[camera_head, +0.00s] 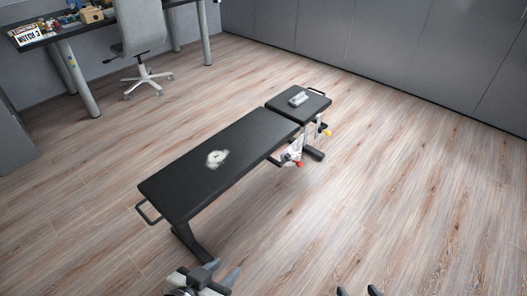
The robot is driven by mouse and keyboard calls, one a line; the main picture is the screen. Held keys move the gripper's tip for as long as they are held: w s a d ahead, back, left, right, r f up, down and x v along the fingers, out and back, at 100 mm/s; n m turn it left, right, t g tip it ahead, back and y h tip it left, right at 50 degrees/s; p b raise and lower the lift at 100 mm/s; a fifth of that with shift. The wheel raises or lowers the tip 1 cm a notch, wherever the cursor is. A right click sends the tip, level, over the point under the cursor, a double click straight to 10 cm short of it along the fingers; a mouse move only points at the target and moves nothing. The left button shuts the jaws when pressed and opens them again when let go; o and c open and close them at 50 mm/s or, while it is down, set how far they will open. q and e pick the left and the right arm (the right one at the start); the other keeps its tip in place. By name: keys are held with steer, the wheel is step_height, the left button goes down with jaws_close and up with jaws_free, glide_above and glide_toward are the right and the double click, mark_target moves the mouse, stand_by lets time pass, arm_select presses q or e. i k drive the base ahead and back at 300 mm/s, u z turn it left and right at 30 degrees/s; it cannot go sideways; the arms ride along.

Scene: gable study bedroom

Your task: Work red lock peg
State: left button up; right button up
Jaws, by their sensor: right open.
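The red lock peg (299,163) is a small red knob low on the side of a black weight bench, beneath the joint between its long back pad (235,145) and short seat pad (315,103). My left gripper (227,268) shows at the bottom edge, left of centre, with its two grey fingers apart and nothing between them. My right gripper (358,290) shows only as two dark fingertips at the bottom edge, open and empty. Both grippers are well short of the peg, on the near side of the bench.
A yellow knob (327,132) sits on the bench frame beyond the red peg. A small grey item (298,99) lies on the seat pad. A desk (90,27) and office chair (141,35) stand at the upper left. The wooden floor (400,180) right of the bench is clear.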

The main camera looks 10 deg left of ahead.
mark_target(299, 164)
steer(key=u, duration=1.45)
steer(key=k, duration=1.1)
steer(key=z, duration=1.15)
steer(key=i, duration=1.4)
steer(key=u, duration=0.5)
steer(key=i, duration=0.55)
steer(key=u, duration=0.45)
